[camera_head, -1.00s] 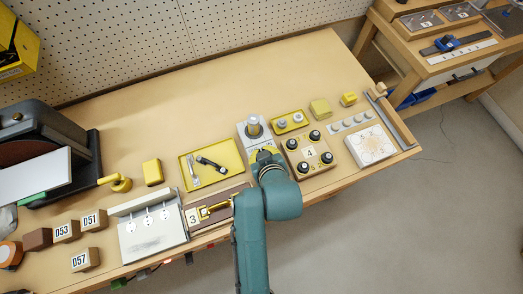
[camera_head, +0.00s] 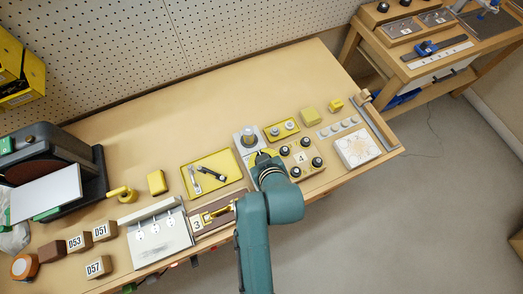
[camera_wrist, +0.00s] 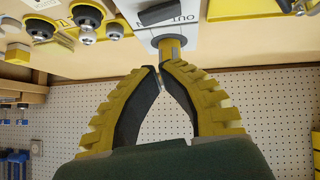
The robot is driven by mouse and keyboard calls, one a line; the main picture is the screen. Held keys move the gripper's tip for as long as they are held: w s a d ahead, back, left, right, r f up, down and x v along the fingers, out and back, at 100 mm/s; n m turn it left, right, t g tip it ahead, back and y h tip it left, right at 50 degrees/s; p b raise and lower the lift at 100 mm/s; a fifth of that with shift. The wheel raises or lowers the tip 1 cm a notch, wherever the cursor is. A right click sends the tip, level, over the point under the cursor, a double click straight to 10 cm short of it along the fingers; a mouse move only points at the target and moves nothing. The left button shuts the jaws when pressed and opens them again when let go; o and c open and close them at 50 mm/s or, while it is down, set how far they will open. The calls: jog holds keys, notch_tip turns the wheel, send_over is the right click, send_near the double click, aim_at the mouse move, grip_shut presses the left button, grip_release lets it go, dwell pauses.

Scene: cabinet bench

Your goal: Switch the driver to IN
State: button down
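A black bar (camera_wrist: 160,14) lies across that plate. A short yellow and grey post (camera_wrist: 172,46) sticks out from the plate's near edge. My gripper (camera_wrist: 156,69) has its two fingertips almost together at this post. I cannot tell whether they touch it. In the head view my gripper (camera_head: 262,158) is at the driver's front edge, partly hidden by my wrist.
A block with several black knobs (camera_head: 303,157) stands close to the right. A yellow tray (camera_head: 222,164) with tools lies to the left. A slide fixture marked 3 (camera_head: 197,222) is near the front edge. The back of the bench is clear.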

jog(key=p+v, duration=0.1)
jog(key=v, duration=0.7)
jog(key=shift+s, duration=0.3)
jog(key=shift+f, duration=0.15)
